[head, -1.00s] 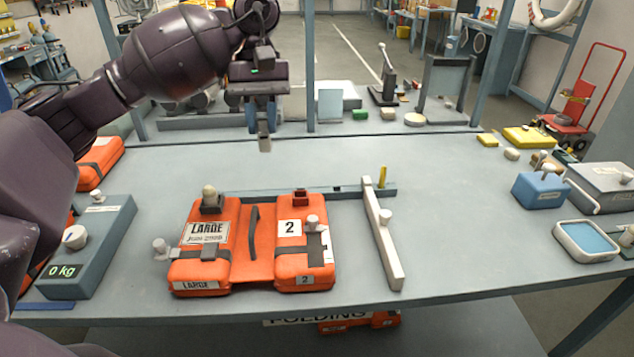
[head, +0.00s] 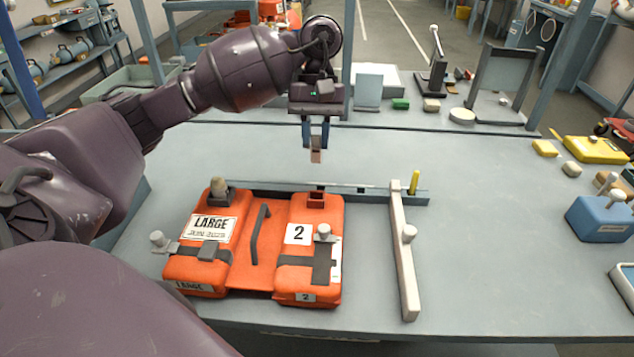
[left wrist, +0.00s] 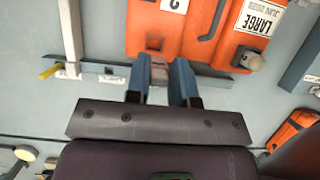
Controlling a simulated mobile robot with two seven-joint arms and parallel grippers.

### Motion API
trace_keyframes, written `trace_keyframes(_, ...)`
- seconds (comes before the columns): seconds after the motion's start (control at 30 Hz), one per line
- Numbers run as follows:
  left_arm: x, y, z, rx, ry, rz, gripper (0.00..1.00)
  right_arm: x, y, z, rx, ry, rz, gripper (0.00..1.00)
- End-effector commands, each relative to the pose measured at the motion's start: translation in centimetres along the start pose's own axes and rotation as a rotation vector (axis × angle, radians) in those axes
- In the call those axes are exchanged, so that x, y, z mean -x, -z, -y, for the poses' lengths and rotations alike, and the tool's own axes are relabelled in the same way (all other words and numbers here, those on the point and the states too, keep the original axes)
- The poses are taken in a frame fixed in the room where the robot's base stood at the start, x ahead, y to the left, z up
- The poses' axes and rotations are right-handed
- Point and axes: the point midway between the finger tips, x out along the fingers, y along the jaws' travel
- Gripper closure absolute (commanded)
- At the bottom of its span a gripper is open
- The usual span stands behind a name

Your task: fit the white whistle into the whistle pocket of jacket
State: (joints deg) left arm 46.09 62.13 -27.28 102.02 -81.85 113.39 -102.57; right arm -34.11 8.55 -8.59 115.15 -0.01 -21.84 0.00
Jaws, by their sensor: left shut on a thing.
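The orange jacket (head: 265,245) lies flat on the table, with "LARGE" on its left lobe and "2" on its right lobe. A small square pocket (head: 317,199), dark red inside, stands at the top of the right lobe; it also shows in the left wrist view (left wrist: 154,43). My left gripper (head: 316,145) is shut on a small pale block, seemingly the white whistle (head: 316,156). The whistle hangs below the fingertips, behind the pocket in the head view and apart from it. In the left wrist view the whistle (left wrist: 159,68) shows between the blue fingers. My right gripper is out of view.
A blue-grey rail (head: 360,190) runs along the jacket's far edge. A pale bar with a knob (head: 403,250) lies right of the jacket. A yellow peg (head: 414,182) stands at the rail's end. A blue box (head: 600,218) is at the right. The table between is clear.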

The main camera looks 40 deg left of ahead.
Motion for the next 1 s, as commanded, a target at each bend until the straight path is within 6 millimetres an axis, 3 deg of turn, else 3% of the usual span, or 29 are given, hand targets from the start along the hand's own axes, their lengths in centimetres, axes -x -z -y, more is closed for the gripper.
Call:
trace_keyframes(0.1,-2.5,1.0,0.1,0.002,0.002,0.004,1.0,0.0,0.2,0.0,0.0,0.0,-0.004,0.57)
trace_keyframes(0.3,-5.5,2.2,0.0,0.001,0.0,0.001,1.0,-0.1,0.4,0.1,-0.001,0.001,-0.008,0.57)
trace_keyframes(0.57,-6.8,2.8,0.0,0.0,0.0,0.0,1.0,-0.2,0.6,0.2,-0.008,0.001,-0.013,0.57)
trace_keyframes(0.83,-10.0,4.1,0.0,0.001,0.0,0.001,1.0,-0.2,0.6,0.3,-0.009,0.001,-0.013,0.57)
trace_keyframes(1.0,-10.2,4.3,0.0,0.0,0.0,-0.001,1.0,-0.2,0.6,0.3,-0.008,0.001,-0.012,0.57)
